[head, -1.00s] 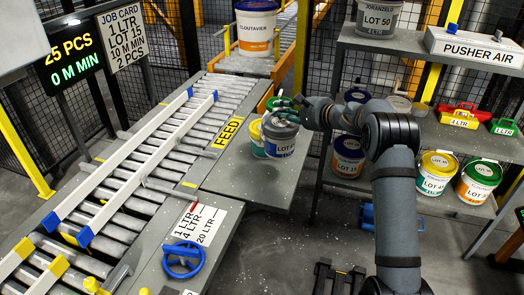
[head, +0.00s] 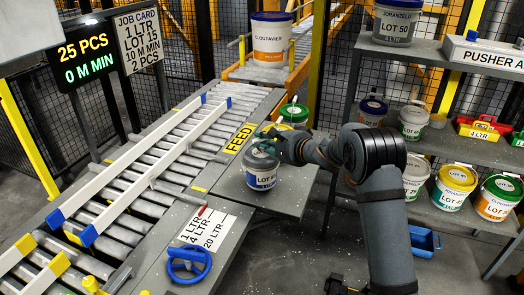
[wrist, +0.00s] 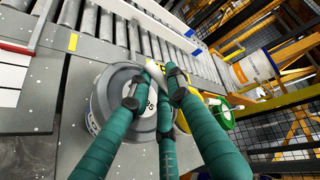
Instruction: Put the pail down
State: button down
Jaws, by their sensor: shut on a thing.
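The held pail (head: 262,168) is white with a grey lid and a blue lower band. My gripper (head: 270,140) is shut on it at the top, and the pail looks upright. It appears over the grey plate (head: 285,193) beside the roller conveyor; I cannot tell whether its base touches. In the wrist view, the teal fingers (wrist: 152,92) of my gripper lie across the pail's grey lid (wrist: 112,85). The pail's base is hidden there.
A green-lidded pail (head: 294,112) and a yellow-lidded pail (head: 284,126) stand just behind the held pail. The roller conveyor (head: 150,160) with white guide rails runs to the left. A large white-orange pail (head: 271,45) stands at the back. Shelves with several pails are at right.

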notch_tip(320, 180, down, 2)
jog(key=shift+w+a+f, duration=0.1)
jog(key=shift+w+f, duration=0.05)
jog(key=shift+f, duration=0.1)
jog(key=shift+r, duration=0.1)
jog(key=c, duration=2)
grip_release()
jog(key=shift+f, duration=0.3)
jog(key=shift+c, duration=0.2)
jog(key=o, duration=0.4)
jog(key=shift+r, duration=0.15)
jog(key=v, duration=1.2)
jog(key=shift+b, duration=0.4)
